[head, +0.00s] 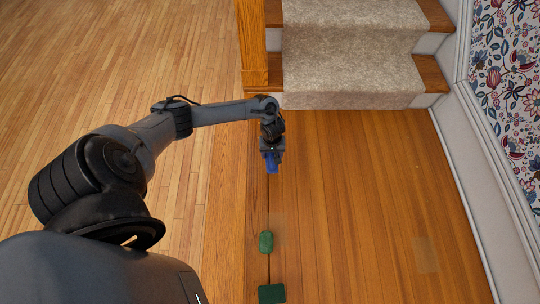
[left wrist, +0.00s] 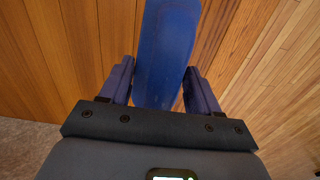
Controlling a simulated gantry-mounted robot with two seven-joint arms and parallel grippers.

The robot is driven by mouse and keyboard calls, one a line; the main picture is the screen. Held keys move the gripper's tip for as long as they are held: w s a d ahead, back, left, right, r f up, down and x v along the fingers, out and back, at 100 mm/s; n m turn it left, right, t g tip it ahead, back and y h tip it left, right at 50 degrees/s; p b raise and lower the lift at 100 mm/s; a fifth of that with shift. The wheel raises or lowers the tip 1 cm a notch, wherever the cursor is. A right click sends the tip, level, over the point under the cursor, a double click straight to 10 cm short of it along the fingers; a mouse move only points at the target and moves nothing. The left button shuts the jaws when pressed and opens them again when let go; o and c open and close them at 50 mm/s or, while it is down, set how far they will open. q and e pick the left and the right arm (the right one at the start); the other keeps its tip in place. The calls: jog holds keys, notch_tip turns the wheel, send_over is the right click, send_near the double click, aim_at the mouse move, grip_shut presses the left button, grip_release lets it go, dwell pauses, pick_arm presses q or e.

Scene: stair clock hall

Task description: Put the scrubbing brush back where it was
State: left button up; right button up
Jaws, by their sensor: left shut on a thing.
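My left gripper (head: 271,153) hangs over the wooden landing, short of the carpeted stairs. It is shut on a blue block-like thing (head: 272,165), which I take to be the scrubbing brush; no bristles show. In the left wrist view the blue thing (left wrist: 166,50) is long and smooth, and sits between the two fingers of the left gripper (left wrist: 160,85). It sticks out well beyond the fingertips. I cannot tell whether its far end touches the floor. My right gripper is not in view.
A green rounded thing (head: 266,242) and a dark green rectangular thing (head: 272,293) lie near the dark seam in the floor. A wooden post (head: 251,45) and carpeted steps (head: 350,60) stand at the back. Faint paler patches (head: 427,255) mark the floor. The landing's right side is clear.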

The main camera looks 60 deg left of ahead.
pick_arm(q)
jog(key=a+f, duration=0.1)
jog(key=w+a+b, duration=0.1)
jog(key=a+f+b, duration=0.1)
jog(key=a, duration=0.1)
jog(key=shift+w+f, duration=0.25)
jog(key=shift+f, duration=0.05)
notch_tip(320, 180, down, 4)
jog(key=b, duration=0.3)
jog(key=shift+b, duration=0.4)
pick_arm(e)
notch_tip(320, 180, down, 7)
pick_arm(q)
jog(key=shift+r, duration=0.1)
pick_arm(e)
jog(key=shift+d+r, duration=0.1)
pick_arm(q)
jog(key=o, duration=1)
jog(key=shift+f, duration=0.2)
